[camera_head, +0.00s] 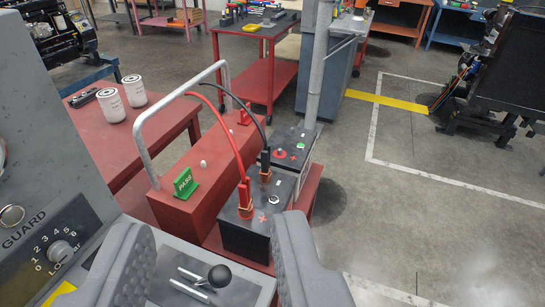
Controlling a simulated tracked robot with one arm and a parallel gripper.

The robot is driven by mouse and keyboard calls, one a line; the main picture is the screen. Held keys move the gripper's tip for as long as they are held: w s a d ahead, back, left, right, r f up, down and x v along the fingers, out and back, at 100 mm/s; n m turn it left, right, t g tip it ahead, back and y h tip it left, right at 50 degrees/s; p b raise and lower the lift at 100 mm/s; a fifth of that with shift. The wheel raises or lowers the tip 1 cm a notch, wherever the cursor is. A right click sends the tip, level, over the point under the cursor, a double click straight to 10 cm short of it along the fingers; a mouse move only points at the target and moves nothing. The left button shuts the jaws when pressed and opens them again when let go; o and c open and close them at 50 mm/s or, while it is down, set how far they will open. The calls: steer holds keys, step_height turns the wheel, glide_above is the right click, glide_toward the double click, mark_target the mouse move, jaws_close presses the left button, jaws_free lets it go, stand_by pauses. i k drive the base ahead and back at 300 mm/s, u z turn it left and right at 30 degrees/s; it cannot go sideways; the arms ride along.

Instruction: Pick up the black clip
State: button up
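The black clip (265,160) stands upright at the far end of the front battery (246,239), with copper-coloured jaws at its lower end. A black cable rises from it and arcs left toward the red tester box. A red clip (244,194) stands on the same battery, nearer to me, on a red cable. My gripper (212,228) shows as two grey textured fingers at the bottom of the view. They are spread wide apart, with nothing held between them. The black clip is beyond the fingers, toward the right one, and apart from them.
The red tester box (212,180) with a tall grey handle (147,150) stands left of the clips. A grey post (317,70) rises behind a second battery (283,141). A panel with a knob (60,252) and a black-knobbed lever (219,275) are close by. Open floor lies right.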

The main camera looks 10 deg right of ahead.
mark_target(265, 174)
steer(key=z, duration=0.45)
steer(key=k, duration=1.05)
steer(key=z, duration=1.15)
steer(key=i, duration=2.9)
steer(key=u, duration=1.4)
steer(key=i, duration=0.85)
steer(key=u, duration=0.8)
steer(key=i, duration=0.45)
steer(key=z, duration=0.3)
steer(key=k, duration=0.4)
steer(key=u, duration=0.1)
